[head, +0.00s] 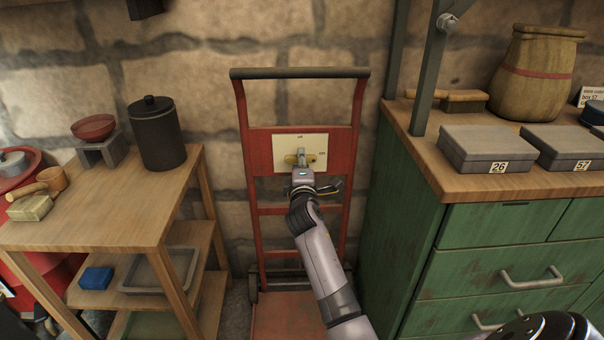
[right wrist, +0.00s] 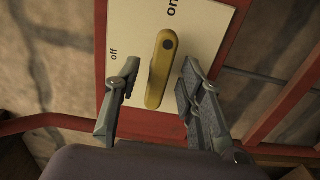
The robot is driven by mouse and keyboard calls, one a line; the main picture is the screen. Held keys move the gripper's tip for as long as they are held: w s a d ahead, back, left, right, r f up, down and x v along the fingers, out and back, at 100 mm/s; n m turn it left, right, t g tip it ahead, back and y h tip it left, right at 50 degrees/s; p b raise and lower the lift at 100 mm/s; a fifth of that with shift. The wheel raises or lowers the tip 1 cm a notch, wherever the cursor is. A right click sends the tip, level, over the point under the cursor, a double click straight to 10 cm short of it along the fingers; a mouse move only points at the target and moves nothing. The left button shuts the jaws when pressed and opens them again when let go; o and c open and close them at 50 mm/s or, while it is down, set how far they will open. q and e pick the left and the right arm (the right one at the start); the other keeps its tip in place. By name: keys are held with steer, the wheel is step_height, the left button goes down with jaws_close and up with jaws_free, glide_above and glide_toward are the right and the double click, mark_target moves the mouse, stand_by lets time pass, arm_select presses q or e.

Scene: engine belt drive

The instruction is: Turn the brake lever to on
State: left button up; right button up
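The brake lever (right wrist: 158,75) is a yellow bar with a dark round spot near one end, mounted on a cream plate (head: 317,143). The plate is fixed to a red hand truck. In the right wrist view "off" is printed left of the lever and "on" above it; the spotted end lies toward "on". My right gripper (right wrist: 160,75) is open, with one finger on each side of the lever. A gap shows at the left finger; whether the right finger touches cannot be told. In the head view my right gripper (head: 301,162) covers most of the lever. My left gripper is not seen.
The red hand truck (head: 259,150) stands against the stone wall. A wooden shelf table (head: 90,215) with a black canister (head: 156,135) is at left. A green cabinet (head: 400,230) with grey boxes (head: 485,147) on top is close at right.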

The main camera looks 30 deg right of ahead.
steer(key=v, duration=1.1)
steer(key=shift+s, duration=0.2)
